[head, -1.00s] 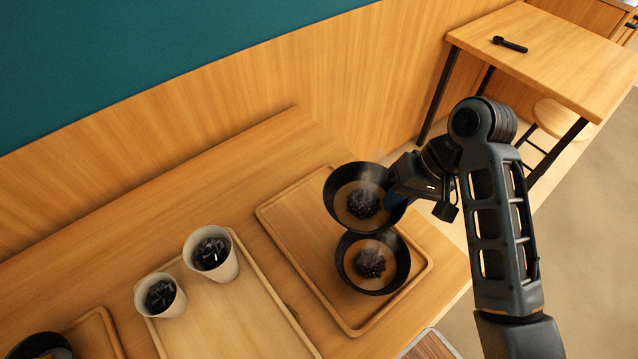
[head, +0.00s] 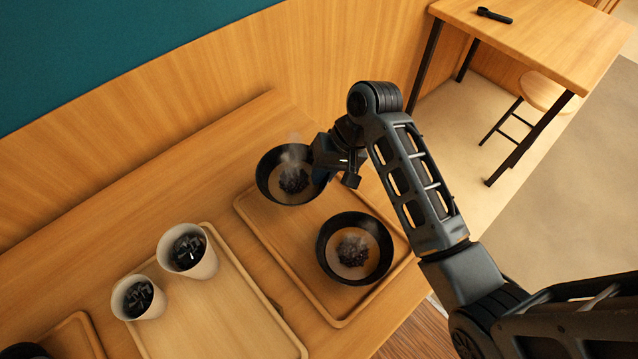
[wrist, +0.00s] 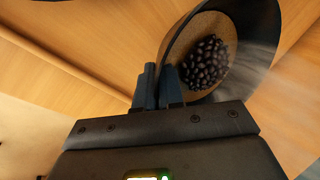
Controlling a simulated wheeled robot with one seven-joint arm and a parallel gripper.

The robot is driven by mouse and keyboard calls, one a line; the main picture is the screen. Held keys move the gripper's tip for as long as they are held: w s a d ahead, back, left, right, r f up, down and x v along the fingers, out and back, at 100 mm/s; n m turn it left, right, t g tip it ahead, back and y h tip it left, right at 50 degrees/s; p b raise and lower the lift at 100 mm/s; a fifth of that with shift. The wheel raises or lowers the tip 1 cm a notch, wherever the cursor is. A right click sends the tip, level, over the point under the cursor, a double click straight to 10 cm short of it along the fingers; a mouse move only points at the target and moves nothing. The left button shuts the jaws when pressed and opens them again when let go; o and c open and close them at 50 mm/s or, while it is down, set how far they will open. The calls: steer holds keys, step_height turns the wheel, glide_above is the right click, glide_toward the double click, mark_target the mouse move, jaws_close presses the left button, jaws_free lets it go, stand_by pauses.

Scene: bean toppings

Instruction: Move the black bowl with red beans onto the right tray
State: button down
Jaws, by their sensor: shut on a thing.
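A black bowl (head: 270,184) with a tan inside and a heap of dark, steaming beans is at the far end of the right wooden tray (head: 277,240). My gripper (head: 319,168) is shut on its right rim. The wrist view shows the fingers (wrist: 158,88) closed at the wall of the bowl (wrist: 178,52), with the beans inside. The bowl overlaps the tray's far edge in the head view; I cannot tell whether it touches the tray. A second, similar black bowl (head: 326,258) stands on the tray's right part. The beans look nearly black in both bowls.
A left tray (head: 225,318) carries two pale cups (head: 201,262) (head: 152,304) with dark contents. Another tray (head: 75,338) and a dark bowl (head: 24,351) are cut off at lower left. A wooden wall stands behind. A table (head: 535,45) and stool (head: 545,92) are at upper right.

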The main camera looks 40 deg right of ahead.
mark_target(319, 195)
steer(key=shift+w+a+f, duration=0.1)
steer(key=shift+w+f, duration=0.05)
steer(key=shift+f, duration=1.9)
steer(key=shift+f, duration=0.1)
steer(key=c, duration=1.5)
jaws_free()
steer(key=shift+c, duration=0.2)
steer(key=v, duration=1.2)
steer(key=shift+a, duration=0.1)
